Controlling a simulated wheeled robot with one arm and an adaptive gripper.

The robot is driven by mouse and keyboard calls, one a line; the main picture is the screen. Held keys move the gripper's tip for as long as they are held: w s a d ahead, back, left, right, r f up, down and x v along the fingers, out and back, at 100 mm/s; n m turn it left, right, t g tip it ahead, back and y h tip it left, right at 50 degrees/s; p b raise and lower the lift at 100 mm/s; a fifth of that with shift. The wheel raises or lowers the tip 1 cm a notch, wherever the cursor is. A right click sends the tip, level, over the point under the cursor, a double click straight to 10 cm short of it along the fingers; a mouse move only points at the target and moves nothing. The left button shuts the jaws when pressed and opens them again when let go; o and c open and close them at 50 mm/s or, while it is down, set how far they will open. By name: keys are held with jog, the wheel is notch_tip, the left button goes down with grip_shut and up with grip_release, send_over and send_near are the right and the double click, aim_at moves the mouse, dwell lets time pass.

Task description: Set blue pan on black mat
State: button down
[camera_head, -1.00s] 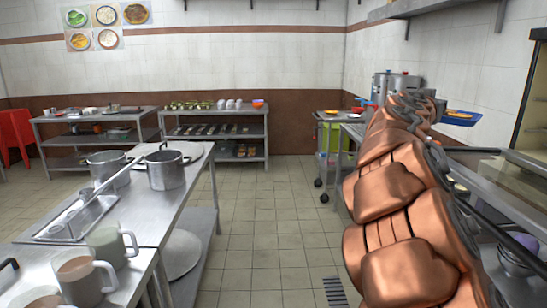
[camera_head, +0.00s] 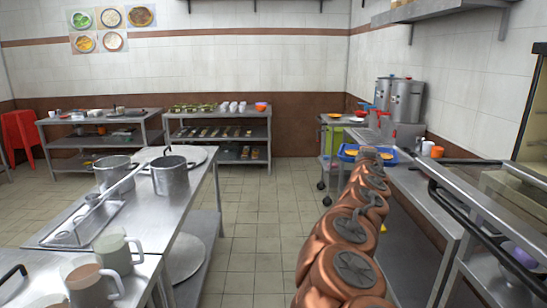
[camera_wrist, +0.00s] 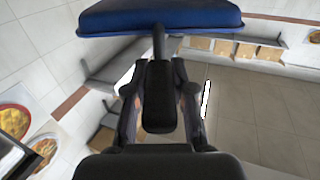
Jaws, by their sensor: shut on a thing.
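The blue pan (camera_head: 404,157) is in the head view, beyond the end of my arm, with orange-yellow food showing at its left. Its blue body (camera_wrist: 160,17) fills the top of the wrist view. My gripper (camera_wrist: 158,95) is shut on the pan's black handle, with a finger on each side. In the head view my gripper (camera_head: 371,152) partly covers the pan. I cannot tell whether the pan touches the counter below. No black mat shows clearly; a thin dark strip (camera_head: 455,160) lies on the right counter.
The right counter (camera_head: 430,178) carries tall steel pots (camera_head: 406,100), red items and an orange cup (camera_head: 437,151). A black-railed glass unit (camera_head: 480,205) stands nearer on the right. A steel table (camera_head: 135,225) with pots and mugs is at left. The tiled floor between is clear.

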jog(key=s+a+f+n+t+y+p, duration=0.1)
jog(key=s+a+f+n+y+p, duration=0.1)
jog(key=a+f+y+p, duration=0.3)
jog(key=shift+a+f+n, duration=0.8)
jog(key=shift+a+f, duration=0.7)
jog(key=shift+f, duration=0.15)
